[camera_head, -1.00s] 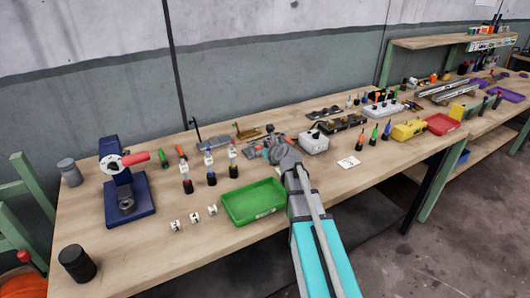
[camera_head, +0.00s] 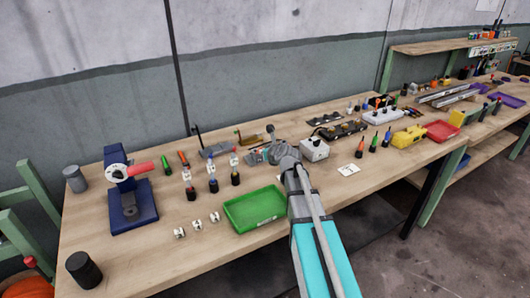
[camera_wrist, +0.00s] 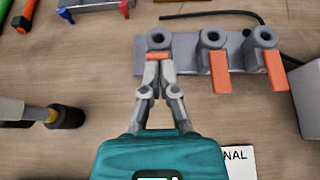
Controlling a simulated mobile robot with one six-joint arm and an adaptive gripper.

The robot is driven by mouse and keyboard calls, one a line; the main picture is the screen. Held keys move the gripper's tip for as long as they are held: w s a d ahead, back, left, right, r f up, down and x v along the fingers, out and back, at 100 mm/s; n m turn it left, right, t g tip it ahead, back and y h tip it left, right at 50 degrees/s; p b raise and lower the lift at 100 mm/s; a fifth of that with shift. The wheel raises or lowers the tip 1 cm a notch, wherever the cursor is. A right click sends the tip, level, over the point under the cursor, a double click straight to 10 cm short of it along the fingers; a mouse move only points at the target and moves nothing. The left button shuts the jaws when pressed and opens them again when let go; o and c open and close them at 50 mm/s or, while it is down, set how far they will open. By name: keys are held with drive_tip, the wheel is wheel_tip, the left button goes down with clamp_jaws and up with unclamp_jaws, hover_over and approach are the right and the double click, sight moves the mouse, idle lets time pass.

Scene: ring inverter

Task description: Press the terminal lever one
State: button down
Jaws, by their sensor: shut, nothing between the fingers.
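A grey terminal block (camera_wrist: 185,50) lies on the bench at the top of the wrist view. It has three round posts with orange levers in a row. The left lever (camera_wrist: 158,56) is partly covered by my fingertips; the middle lever (camera_wrist: 220,72) and right lever (camera_wrist: 297,80) are in plain sight and point toward me. My gripper (camera_wrist: 152,75) is shut and empty, its tips over or against the left lever; I cannot tell whether they touch. In the head view my gripper (camera_head: 262,155) is small and hides much of the block.
A grey box (camera_wrist: 308,95) stands close at the right; it shows with a black knob in the head view (camera_head: 314,151). A printed label (camera_wrist: 240,160) lies in front. A green tray (camera_head: 255,207) is nearer the bench's front edge.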

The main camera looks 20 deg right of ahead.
drive_tip(key=shift+r, duration=0.4)
drive_tip(key=shift+r+p, duration=0.2)
drive_tip(key=shift+p, duration=0.25)
wheel_tip(320, 180, up, 9)
drive_tip(key=s+p, duration=0.1)
drive_tip(key=p, duration=0.8)
drive_tip(key=shift+s+d+r, duration=0.2)
drive_tip(key=shift+s, duration=0.15)
